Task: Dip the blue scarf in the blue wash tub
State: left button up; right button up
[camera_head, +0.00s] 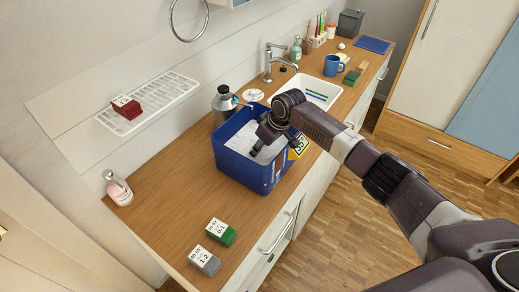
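The blue wash tub (240,168) stands on the wooden counter and holds a pale, white-looking fill. A yellow label (298,146) shows on its right side. My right gripper (257,150) reaches in from the right and points down into the tub, its tips at the pale fill. The fingers are small and dark here, so I cannot tell whether they are open or shut, or hold anything. I cannot make out the blue scarf with certainty. My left gripper is not in view.
A grey metal bottle (223,104) stands just behind the tub. The sink (318,92) and tap (268,62) lie beyond it. A green box (221,232), grey box (205,262) and pink bottle (118,188) stand nearer. Counter left of the tub is clear.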

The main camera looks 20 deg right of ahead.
notch_tip(320, 180, up, 9)
jog(key=p, duration=0.7)
jog(key=shift+r+p, duration=0.2)
jog(key=shift+p, duration=0.1)
notch_tip(320, 180, up, 8)
jog(key=shift+p, duration=0.3)
jog(key=shift+f, duration=0.1)
